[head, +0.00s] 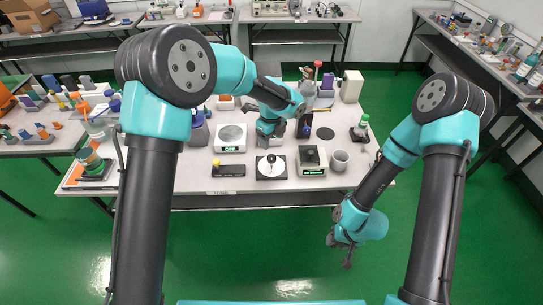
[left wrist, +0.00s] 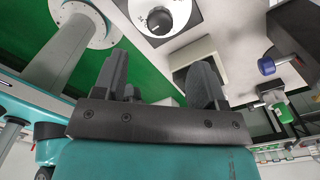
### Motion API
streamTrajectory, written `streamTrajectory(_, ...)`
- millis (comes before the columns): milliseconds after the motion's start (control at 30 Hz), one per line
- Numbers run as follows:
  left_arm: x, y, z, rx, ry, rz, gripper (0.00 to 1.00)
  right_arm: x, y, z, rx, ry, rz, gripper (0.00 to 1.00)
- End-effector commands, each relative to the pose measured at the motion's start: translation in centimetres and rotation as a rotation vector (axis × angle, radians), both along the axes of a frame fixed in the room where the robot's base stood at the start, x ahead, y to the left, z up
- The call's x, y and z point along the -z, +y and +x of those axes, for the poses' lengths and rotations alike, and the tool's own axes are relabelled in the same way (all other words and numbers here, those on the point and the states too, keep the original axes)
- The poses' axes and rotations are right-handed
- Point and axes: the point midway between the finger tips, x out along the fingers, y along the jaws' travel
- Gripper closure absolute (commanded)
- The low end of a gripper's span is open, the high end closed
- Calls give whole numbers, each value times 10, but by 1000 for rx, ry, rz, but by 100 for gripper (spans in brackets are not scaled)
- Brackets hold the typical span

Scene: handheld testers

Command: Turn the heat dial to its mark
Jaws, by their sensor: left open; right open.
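The heat dial is most likely the round white dial (head: 271,165) on a dark square plate, at the middle front of the bench. It has a black knob, also seen in the left wrist view (left wrist: 160,20) with a white face and small markings; which one is the mark I cannot tell. My left gripper (head: 264,141) is open and empty above the bench, just behind the dial in the head view. Its two fingers show apart in the left wrist view (left wrist: 162,85). My right gripper (head: 347,264) is open and empty, low over the floor in front of the bench.
A white unit reading OFF (head: 230,138) stands left of the dial. A black box (head: 228,170) lies in front of it.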

Motion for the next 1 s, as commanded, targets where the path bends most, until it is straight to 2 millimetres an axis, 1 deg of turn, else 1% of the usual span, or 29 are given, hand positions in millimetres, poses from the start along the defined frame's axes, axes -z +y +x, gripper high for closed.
streamTrajectory(33, 10, 0, -1, 1, 4, 1, 35, 0, 0, 0, 0, 0, 0, 57)
streamTrajectory(300, 56, 0, -1, 0, 4, 2, 35, 0, 0, 0, 0, 0, 0, 57)
streamTrajectory(500, 83, 0, 0, 1, 1, 1, 35, 0, 0, 0, 0, 0, 0, 57)
streamTrajectory(700, 94, 0, 0, -1, 1, 0, 35, 0, 0, 0, 0, 0, 0, 57)
streamTrajectory(933, 94, 0, 0, 0, 1, -1, 35, 0, 0, 0, 0, 0, 0, 57)
streamTrajectory(967, 94, 0, 0, 0, 1, -1, 36, 0, 0, 0, 0, 0, 0, 57)
streamTrajectory(1000, 94, 0, 0, 0, 1, -1, 40, 0, 0, 0, 0, 0, 0, 57)
